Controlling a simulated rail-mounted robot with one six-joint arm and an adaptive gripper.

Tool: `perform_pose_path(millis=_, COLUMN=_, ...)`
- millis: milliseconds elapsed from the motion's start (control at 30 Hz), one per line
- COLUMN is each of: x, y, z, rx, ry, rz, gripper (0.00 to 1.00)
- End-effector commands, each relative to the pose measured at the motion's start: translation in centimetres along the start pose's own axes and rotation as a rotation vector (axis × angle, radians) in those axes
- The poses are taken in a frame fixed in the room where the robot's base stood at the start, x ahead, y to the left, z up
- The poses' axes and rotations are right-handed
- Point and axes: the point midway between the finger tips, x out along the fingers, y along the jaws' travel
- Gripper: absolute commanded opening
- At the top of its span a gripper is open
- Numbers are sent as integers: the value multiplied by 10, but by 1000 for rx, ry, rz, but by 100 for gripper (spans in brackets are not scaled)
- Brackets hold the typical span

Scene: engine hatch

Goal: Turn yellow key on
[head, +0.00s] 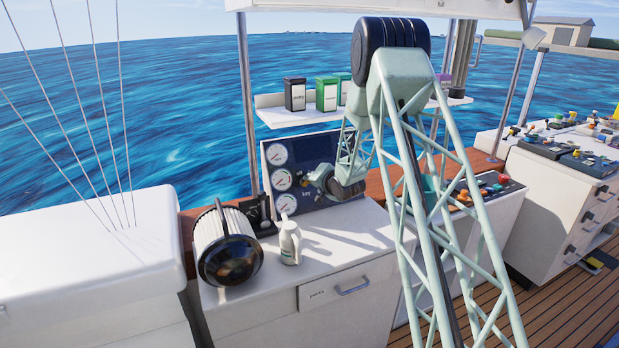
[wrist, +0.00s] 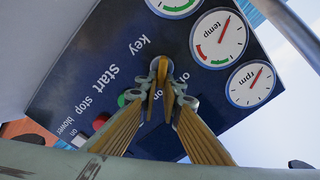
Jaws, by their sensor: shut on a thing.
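A dark blue control panel (head: 322,150) stands upright at the back of the white counter, with the word "key" on it. In the wrist view the panel (wrist: 75,85) shows upside down and tilted. My gripper (wrist: 161,80) is at the panel beside the "key" label, its two fingers closed together on the yellow key (wrist: 161,70). The fingers cover most of the key, so its exact turn angle cannot be told. "On" and "off" labels show close to the fingertips. In the head view my gripper (head: 316,182) is against the panel and the key is hidden.
Round gauges (wrist: 219,38) sit beside the key. A green button (wrist: 124,99) and a red button (wrist: 100,121) are close to my fingers. A white bottle (head: 290,243) and a black-and-white ribbed lamp-like object (head: 226,247) stand on the counter (head: 330,236). A shelf with tins (head: 327,94) is above.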

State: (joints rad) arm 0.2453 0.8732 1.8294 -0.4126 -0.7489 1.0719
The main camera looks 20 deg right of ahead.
Motion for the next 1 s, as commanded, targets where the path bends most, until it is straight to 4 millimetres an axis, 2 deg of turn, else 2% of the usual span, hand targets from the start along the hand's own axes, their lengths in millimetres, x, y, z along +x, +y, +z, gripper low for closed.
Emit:
perform_pose_path(millis=333, x=0, y=2, z=0, rx=143, ry=1, rz=6, gripper=0)
perform_pose_path(millis=833, x=0, y=3, z=0, rx=163, ry=1, rz=7, gripper=0)
perform_pose_path(millis=867, x=0, y=3, z=0, rx=163, ry=1, rz=7, gripper=9)
perform_pose_path(millis=1000, x=0, y=3, z=0, rx=162, ry=1, rz=7, gripper=20)
